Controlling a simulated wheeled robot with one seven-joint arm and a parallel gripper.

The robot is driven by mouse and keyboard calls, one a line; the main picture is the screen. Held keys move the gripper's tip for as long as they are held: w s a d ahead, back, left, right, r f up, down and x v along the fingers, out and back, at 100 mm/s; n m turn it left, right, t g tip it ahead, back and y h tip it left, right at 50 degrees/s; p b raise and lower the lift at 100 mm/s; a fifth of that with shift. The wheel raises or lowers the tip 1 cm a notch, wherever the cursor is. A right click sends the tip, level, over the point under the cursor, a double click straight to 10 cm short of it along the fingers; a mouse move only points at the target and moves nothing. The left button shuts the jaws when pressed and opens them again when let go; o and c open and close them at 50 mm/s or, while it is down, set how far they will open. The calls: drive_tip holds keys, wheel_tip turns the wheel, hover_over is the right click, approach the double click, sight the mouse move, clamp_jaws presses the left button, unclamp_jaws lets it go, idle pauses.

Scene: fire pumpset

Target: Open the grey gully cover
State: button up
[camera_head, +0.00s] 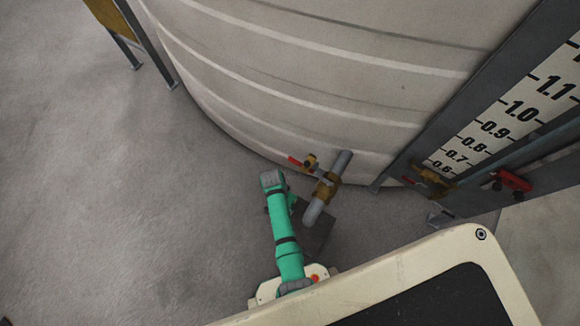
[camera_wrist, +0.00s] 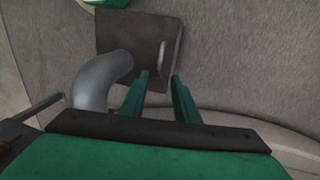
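The gully cover is a dark grey square plate on the floor. In the wrist view the cover (camera_wrist: 119,40) lies at the top centre, with a pale upright handle (camera_wrist: 163,52) near its right side. My gripper (camera_wrist: 160,75) has two green fingers, spread apart with nothing seen between them. The fingertips point at the cover, one on each side of the handle's line; I cannot tell how far above it they are. In the head view the cover (camera_head: 319,230) is partly hidden by my green arm and a pipe, and the gripper's fingers are not distinguishable.
A grey outlet pipe (camera_wrist: 99,80) bends down over the cover's edge, close to the left finger. In the head view it joins a brass valve (camera_head: 325,187) with a red lever on the large pale tank (camera_head: 300,75). A level gauge (camera_head: 510,110) stands right. Floor at left is clear.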

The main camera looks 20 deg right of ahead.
drive_tip(key=f, duration=0.3)
drive_tip(key=s+f, duration=0.1)
drive_tip(key=f, duration=0.2)
drive_tip(key=d+f, duration=0.1)
drive_tip(key=f, duration=0.2)
drive_tip(key=shift+s+d+f, duration=0.1)
drive_tip(key=shift+s+f, duration=0.05)
drive_tip(key=shift+s, duration=0.05)
drive_tip(key=shift+c, duration=0.4)
clamp_jaws()
